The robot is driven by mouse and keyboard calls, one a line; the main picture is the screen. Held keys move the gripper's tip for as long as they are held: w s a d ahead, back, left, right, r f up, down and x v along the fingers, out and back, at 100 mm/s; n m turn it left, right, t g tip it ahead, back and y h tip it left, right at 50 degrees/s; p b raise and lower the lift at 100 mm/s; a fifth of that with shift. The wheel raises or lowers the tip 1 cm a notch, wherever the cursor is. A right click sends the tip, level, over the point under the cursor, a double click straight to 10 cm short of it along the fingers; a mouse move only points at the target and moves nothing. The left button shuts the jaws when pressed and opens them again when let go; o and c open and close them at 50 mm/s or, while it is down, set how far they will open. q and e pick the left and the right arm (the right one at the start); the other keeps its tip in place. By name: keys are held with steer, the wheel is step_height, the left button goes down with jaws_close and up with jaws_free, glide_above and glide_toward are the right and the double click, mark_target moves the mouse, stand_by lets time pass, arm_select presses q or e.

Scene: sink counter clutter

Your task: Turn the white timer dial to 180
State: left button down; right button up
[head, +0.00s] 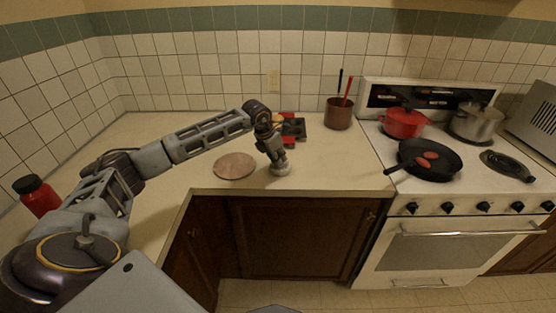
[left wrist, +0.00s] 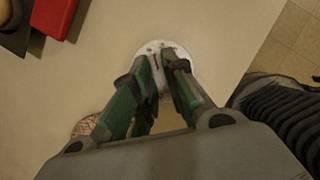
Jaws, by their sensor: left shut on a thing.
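The white timer dial (head: 281,168) stands on the counter near its front edge, under my left gripper (head: 277,158). In the left wrist view the round white dial (left wrist: 178,50) shows a dark reddish mark on its face, partly hidden by the fingers. My left gripper (left wrist: 164,60) points down and is shut on the dial, its green-padded fingertips at the middle of the face. The numbers are too small and too covered to read. My right gripper is in neither view.
A round wooden board (head: 235,166) lies just left of the dial. A red and black item (head: 292,126) sits behind it. A brown utensil pot (head: 338,114) stands back right, beside the stove with a black pan (head: 430,160). A red bottle (head: 37,196) is at far left.

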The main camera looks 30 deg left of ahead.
arm_select(q)
steer(key=shift+s+f+m, duration=0.1)
steer(key=shift+f+m, duration=0.15)
steer(key=shift+m, duration=0.35)
steer(key=c, duration=1.4)
jaws_free()
steer(key=shift+c, duration=0.2)
steer(key=shift+r, duration=0.1)
steer(key=shift+s+a+r, duration=0.1)
steer(key=shift+a+r, duration=0.1)
steer(key=shift+r, duration=0.6)
steer(key=v, duration=1)
steer(key=shift+a, duration=0.15)
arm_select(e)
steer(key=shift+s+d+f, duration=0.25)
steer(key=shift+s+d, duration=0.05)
arm_select(q)
steer(key=shift+r, duration=0.1)
